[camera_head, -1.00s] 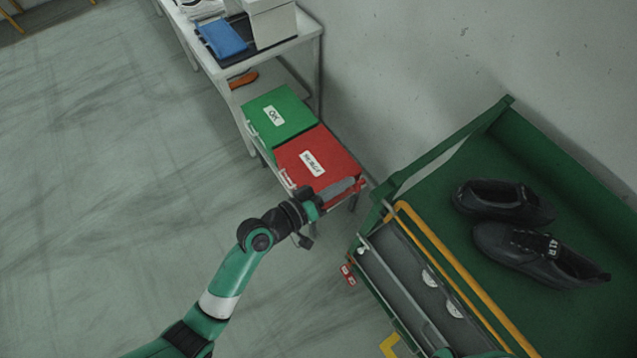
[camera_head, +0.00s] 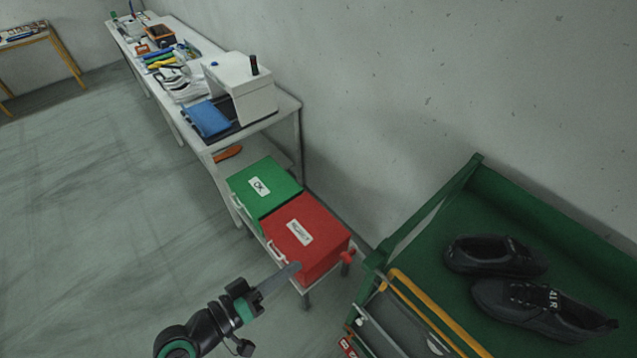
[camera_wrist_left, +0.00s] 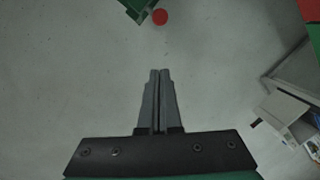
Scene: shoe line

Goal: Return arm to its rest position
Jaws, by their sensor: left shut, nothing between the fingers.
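My left gripper (camera_head: 278,279) is in the lower middle of the head view, in front of the red box. Its fingers are closed together with nothing between them. My left arm comes in from the bottom of the head view. My right gripper does not show in these frames.
A red box (camera_head: 325,260) and a green box (camera_head: 265,190) labelled OK stand on a low shelf. Black shoes (camera_head: 540,310) lie on a green conveyor (camera_head: 450,215) at right. A white bench (camera_head: 285,108) carries a machine. Floor at left is clear.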

